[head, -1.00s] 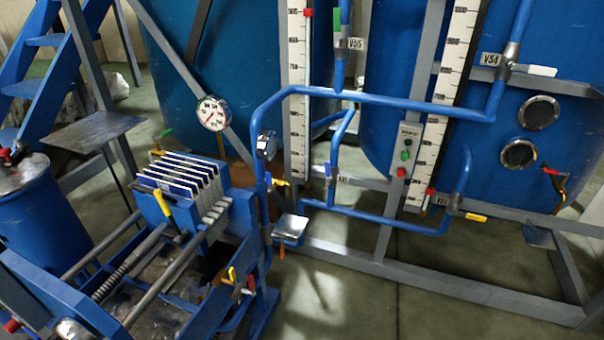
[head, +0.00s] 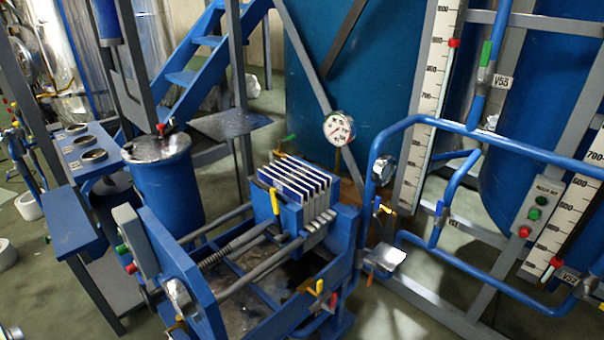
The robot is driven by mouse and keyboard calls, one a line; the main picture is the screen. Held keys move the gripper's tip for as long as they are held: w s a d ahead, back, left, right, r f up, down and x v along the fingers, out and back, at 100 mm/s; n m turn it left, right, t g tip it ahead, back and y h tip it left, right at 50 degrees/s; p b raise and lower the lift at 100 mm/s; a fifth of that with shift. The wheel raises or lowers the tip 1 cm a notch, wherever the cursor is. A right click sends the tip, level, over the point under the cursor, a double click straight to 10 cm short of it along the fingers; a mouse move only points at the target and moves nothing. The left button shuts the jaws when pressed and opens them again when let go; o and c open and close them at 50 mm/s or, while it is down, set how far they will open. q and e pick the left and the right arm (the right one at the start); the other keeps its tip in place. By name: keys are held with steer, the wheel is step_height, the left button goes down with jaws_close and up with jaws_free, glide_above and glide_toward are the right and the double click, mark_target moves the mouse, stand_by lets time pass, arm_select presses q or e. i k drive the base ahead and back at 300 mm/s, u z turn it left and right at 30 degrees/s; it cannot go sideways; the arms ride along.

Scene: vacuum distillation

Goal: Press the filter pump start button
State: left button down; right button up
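A filter press with a blue frame and a stack of plates (head: 300,190) stands in the middle of the head view. A grey control box (head: 133,235) is on its near left end, seen edge-on. A green button (head: 122,249) and a red button (head: 131,268) stick out of the box's left side. A second grey box (head: 537,205) hangs on the tank frame at the right, with a green button (head: 535,214) and a red button (head: 524,231). Its label is too small to read. Neither of my grippers is in view.
A blue lidded drum (head: 164,185) stands behind the press's left end. A blue bench (head: 68,222) with round openings is at the left. Blue pipes (head: 470,135) and a grey frame fill the right. Some bare floor (head: 400,320) shows at front right.

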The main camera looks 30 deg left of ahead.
mark_target(122, 250)
steer(key=u, duration=2.15)
